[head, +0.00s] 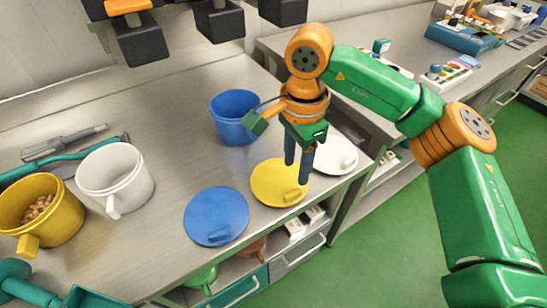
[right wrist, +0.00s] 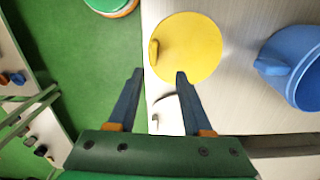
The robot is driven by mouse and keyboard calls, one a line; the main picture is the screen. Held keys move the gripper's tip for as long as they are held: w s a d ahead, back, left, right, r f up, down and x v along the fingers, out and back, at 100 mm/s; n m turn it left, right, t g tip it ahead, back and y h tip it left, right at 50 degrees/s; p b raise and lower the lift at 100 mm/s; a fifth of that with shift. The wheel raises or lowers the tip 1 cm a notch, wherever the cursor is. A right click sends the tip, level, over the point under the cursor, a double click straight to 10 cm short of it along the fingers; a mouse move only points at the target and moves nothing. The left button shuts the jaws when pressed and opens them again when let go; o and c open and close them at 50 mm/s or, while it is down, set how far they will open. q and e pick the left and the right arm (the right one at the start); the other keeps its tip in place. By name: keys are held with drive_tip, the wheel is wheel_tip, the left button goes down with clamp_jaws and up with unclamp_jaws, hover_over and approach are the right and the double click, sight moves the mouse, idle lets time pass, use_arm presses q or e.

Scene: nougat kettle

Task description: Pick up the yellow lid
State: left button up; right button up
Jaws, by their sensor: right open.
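The yellow lid (head: 268,182) lies flat on the metal counter near its front edge, with a small raised handle on its front right part. It also shows in the right wrist view (right wrist: 197,45), with the handle at its left edge. My right gripper (head: 298,172) hangs fingers down over the right part of this lid. In the right wrist view its fingers (right wrist: 159,74) are apart with nothing between them, and the lid handle appears just beyond the gap. I cannot tell the exact height above the lid. My left gripper is not in view.
A blue lid (head: 214,214) lies left of the yellow one, a white lid (head: 340,158) right of it, partly behind my gripper. A blue cup (head: 232,108) stands behind. A white cup (head: 112,180) and a yellow cup with nuts (head: 62,218) stand left.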

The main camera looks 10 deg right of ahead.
sight(296, 191)
drive_tip(key=shift+d+f, duration=0.1)
drive_tip(key=shift+f, duration=0.3)
drive_tip(key=shift+s+f+p, duration=0.85)
drive_tip(key=shift+s+f, duration=0.05)
drive_tip(key=shift+f, duration=0.15)
wheel_tip(296, 191, down, 3)
drive_tip(key=shift+r, duration=0.1)
drive_tip(key=shift+w+f, duration=0.4)
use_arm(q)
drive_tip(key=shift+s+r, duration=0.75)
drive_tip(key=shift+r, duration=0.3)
use_arm(e)
drive_tip(key=shift+s+r, duration=0.15)
clamp_jaws()
